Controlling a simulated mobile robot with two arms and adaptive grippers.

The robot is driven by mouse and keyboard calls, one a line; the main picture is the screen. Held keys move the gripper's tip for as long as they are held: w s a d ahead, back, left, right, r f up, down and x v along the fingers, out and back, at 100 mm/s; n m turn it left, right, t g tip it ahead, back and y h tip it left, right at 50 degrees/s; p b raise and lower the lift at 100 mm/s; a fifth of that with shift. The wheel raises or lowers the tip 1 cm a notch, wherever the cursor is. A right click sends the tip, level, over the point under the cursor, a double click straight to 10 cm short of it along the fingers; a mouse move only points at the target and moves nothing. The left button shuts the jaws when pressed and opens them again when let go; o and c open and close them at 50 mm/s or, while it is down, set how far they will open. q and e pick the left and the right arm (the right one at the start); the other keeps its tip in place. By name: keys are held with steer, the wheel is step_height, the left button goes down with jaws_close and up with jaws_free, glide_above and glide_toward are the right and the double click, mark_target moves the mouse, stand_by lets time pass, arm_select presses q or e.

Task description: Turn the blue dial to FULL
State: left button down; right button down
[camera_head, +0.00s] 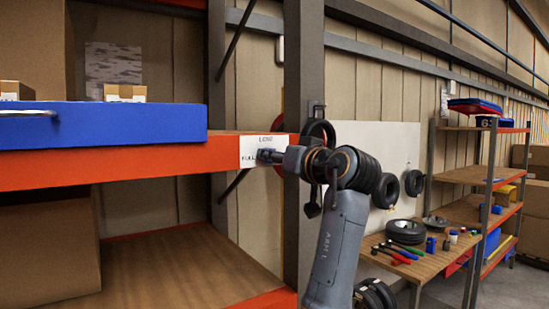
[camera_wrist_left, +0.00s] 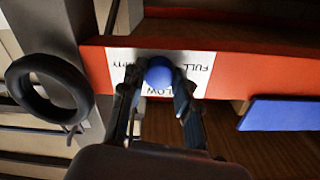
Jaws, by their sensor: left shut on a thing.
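The blue dial (camera_wrist_left: 158,71) sits on a white label (camera_wrist_left: 203,70) on the orange shelf beam (camera_wrist_left: 250,70). The label also shows in the head view (camera_head: 247,145), with FULL at its left and LOW at its top. In the wrist view the words are upside down: FULL right, LOW below, EMPTY left. My left gripper (camera_wrist_left: 156,92) has a finger on each side of the dial and is shut on it. In the head view the gripper (camera_head: 268,155) covers most of the dial and the label's right side. I cannot see which word the dial points to. My right gripper is not in view.
A blue tray (camera_head: 100,124) stands on the shelf left of the label. A grey post (camera_head: 303,60) rises just right of it, with a black ring (camera_wrist_left: 48,88) near the gripper. A workbench (camera_head: 425,262) with tyres and tools stands at the right.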

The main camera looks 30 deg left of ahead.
arm_select(q)
steer(key=shift+w+n+g+b, duration=0.15)
steer(key=shift+n+b, duration=1.45)
steer(key=shift+n, duration=4.4)
steer(key=shift+s+n+g+b, duration=0.15)
steer(key=shift+n+b, duration=1.4)
steer(key=shift+n, duration=4.45)
steer(key=shift+w+n, duration=0.1)
steer(key=shift+n, duration=0.2)
steer(key=c, duration=1)
jaws_free()
steer(key=shift+d, duration=0.15)
